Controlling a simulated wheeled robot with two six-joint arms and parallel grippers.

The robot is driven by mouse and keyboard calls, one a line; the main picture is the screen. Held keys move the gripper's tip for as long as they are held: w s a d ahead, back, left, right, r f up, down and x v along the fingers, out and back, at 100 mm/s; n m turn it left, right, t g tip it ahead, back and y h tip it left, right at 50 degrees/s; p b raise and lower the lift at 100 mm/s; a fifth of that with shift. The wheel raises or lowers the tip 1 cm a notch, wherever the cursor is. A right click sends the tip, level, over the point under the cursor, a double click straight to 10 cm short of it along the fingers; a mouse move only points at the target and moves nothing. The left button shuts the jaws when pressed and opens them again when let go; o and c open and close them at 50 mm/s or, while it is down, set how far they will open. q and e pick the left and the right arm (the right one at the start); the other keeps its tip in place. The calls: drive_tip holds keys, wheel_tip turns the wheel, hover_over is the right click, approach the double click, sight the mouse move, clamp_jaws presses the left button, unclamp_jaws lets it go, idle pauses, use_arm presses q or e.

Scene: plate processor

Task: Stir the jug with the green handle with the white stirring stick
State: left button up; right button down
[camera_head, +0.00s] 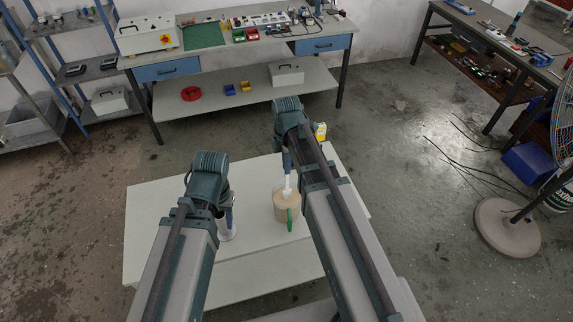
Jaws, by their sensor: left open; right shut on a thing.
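The beige jug (279,209) with the green handle (290,220) stands upright on the white table (150,215), its handle facing the near side. My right gripper (287,164) is above the jug, shut on the white stirring stick (287,183). The stick points down, its lower end at the jug's mouth and partly hidden. My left gripper (229,210) is open to the left of the jug, close to a white object (227,231) on the table. My arm hides part of that object, and I cannot tell whether they touch.
A yellow bottle (320,131) stands by the table's far right corner, partly behind my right arm. The left part of the table is clear. A workbench (240,85) stands at the back, and a fan base (507,228) is on the floor to the right.

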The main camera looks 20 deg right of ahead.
drive_tip(key=shift+f+b, duration=4)
drive_tip(key=shift+f, duration=0.3)
drive_tip(key=shift+s, duration=0.1)
